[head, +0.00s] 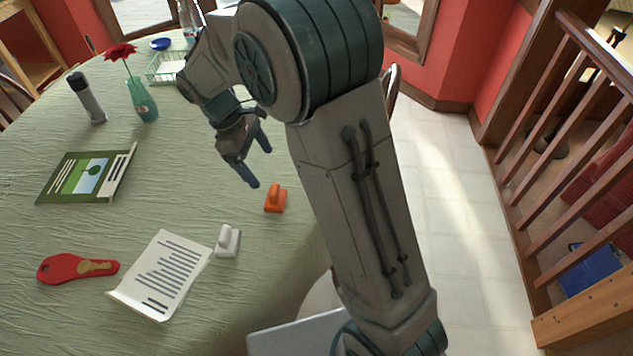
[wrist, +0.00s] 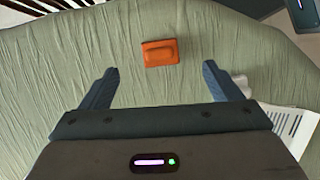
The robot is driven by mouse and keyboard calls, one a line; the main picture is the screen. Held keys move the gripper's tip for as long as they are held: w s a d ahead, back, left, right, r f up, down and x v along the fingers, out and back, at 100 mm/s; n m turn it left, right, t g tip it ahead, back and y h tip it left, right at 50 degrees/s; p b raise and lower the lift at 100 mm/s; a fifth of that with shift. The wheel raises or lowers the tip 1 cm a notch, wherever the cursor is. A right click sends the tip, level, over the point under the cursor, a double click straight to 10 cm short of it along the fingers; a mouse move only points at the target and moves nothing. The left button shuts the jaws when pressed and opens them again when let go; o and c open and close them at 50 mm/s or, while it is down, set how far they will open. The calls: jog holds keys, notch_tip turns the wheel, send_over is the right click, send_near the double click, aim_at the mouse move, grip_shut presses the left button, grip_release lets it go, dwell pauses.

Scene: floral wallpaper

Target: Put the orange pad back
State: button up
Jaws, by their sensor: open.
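The orange pad (head: 275,199) is a small block with a raised grip, lying on the green cloth of the table near its right edge. In the wrist view the orange pad (wrist: 160,52) lies beyond the fingertips, roughly centred between them. My gripper (head: 258,166) is open and empty, above the table and a little up and left of the pad. Both fingers of my gripper (wrist: 158,80) show spread apart in the wrist view. A similar white pad (head: 228,241) sits on the cloth beside a printed sheet (head: 163,274).
A red key-shaped item (head: 78,268) and a green booklet (head: 86,175) lie to the left. A grey bottle (head: 88,98), a green vase (head: 142,100) with a red flower and a wire basket (head: 165,68) stand farther back. Bare cloth surrounds the orange pad.

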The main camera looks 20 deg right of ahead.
jog(key=s+d+r+m+t+y, duration=0.2)
jog(key=s+d+m, duration=0.4)
jog(key=s, duration=0.3)
jog(key=s+d+r+m+t+y, duration=0.1)
jog(key=s+d+r+m, duration=0.3)
jog(key=s, duration=0.5)
jog(key=shift+s+d+r+m+t+y, duration=0.15)
jog(key=shift+d+r+m+t+y, duration=0.35)
jog(key=shift+d+m, duration=0.75)
jog(key=shift+a+f+m, duration=0.15)
jog(key=shift+a+m, duration=0.1)
jog(key=shift+a, duration=0.05)
